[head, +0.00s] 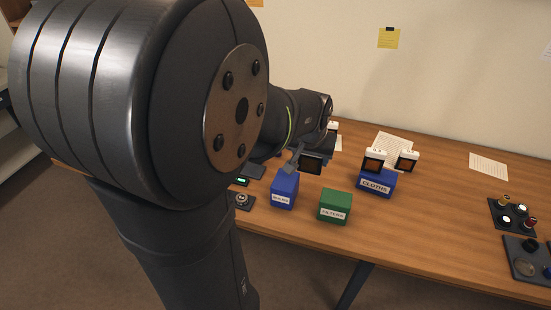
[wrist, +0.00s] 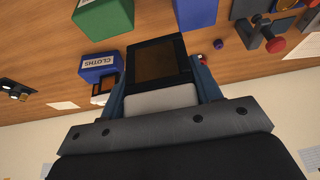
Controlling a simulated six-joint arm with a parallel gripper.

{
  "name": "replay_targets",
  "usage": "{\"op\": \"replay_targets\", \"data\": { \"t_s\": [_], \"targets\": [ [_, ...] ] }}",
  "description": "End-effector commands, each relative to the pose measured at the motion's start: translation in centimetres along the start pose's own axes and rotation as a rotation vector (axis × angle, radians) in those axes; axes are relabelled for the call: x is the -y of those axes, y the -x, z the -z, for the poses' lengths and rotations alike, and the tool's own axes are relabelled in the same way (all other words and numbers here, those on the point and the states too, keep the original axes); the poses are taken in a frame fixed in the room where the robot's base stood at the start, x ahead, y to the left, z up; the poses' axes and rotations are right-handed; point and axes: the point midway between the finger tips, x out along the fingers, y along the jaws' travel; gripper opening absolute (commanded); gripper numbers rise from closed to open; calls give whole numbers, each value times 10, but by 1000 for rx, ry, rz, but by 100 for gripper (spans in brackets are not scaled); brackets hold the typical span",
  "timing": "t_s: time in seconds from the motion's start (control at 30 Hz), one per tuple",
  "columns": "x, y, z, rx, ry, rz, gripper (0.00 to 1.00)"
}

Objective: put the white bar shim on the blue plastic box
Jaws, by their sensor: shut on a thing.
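My gripper (wrist: 162,98) is shut on a pale bar at the end of a black-framed plate with a dark amber face (wrist: 155,62). I take this held piece for the white bar shim. In the head view, the held piece (head: 312,164) hangs above the table, behind the left blue box. One blue plastic box, labelled CLOTHS (head: 377,184), stands to the right; it also shows in the wrist view (wrist: 98,66). Another blue box (head: 284,191) stands left, its label hard to read. My gripper is apart from both. My arm hides part of the left table.
A green box labelled FILTERS (head: 335,207) stands between the blue boxes. Dark trays with small parts (head: 512,216) lie right.

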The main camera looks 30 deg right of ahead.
Motion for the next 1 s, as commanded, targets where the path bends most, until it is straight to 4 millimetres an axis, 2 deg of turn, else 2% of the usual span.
{"op": "replay_targets", "data": {
  "t_s": [0.03,0.2,0.4,0.53,0.8,1.0],
  "targets": [
    [13,-10,1,5,9,2,35],
    [47,-37,7,3,7,2,35],
    [70,-55,12,1,3,0,35],
    [74,-63,10,2,0,0,35],
    [73,-94,-3,2,1,-1,35],
    [73,-94,-3,-1,0,0,35]
  ]
}}
